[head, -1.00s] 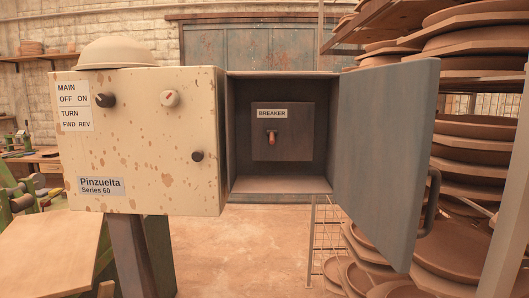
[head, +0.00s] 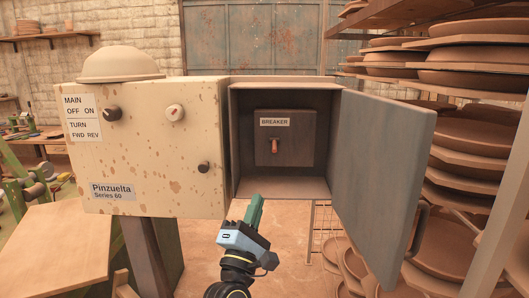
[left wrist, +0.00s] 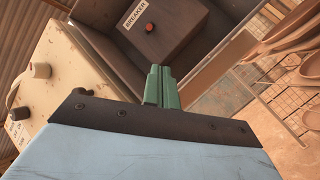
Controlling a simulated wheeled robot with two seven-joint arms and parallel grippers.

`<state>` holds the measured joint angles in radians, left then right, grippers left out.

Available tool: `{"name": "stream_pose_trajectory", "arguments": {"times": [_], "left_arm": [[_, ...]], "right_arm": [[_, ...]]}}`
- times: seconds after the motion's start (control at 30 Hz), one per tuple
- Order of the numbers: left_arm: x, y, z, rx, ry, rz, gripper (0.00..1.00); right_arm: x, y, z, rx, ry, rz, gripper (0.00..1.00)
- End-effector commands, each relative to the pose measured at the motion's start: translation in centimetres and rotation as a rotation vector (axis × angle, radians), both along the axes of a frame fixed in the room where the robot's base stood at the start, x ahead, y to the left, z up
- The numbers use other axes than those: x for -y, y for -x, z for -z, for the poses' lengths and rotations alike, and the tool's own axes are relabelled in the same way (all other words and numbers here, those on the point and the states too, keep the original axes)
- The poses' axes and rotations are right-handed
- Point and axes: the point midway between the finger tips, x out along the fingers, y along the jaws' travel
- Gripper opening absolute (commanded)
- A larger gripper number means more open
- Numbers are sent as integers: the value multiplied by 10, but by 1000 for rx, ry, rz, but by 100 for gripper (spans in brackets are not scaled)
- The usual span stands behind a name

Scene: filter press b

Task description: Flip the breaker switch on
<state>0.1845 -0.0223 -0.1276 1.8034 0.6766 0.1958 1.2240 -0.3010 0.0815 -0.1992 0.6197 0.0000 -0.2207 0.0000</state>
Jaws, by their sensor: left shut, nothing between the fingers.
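The breaker switch (head: 274,146) is a small orange-brown lever on a dark panel (head: 301,150) under a BREAKER label (head: 274,122). It sits inside an open grey box, and its lever appears to hang downward. In the left wrist view the switch (left wrist: 149,28) shows as a red-orange knob, seen nearly end-on. My left gripper (head: 256,203) has green fingers, is shut and empty, and is just below and in front of the box opening, apart from the switch. Its fingertips (left wrist: 158,70) point toward the box in the left wrist view. My right gripper is not in view.
The box door (head: 384,175) stands open to the right, with a dark handle (head: 416,230). A cream control box (head: 150,165) with several knobs adjoins on the left. Racks of clay discs (head: 470,160) stand at the right. The box interior in front of the switch is clear.

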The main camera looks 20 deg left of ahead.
Motion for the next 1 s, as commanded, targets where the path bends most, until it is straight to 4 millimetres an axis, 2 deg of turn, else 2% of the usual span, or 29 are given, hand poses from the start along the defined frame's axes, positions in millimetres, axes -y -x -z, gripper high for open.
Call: {"name": "stream_pose_trajectory", "arguments": {"times": [0.03,0.1,0.53,1.0], "left_arm": [[-2,3,-14,27,28,9,0],[-3,5,-22,45,49,16,0],[-3,0,-26,47,52,18,0],[-5,-63,-72,47,49,18,0]], "right_arm": [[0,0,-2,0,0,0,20],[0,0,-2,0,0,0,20],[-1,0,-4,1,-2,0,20],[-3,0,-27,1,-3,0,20]]}}
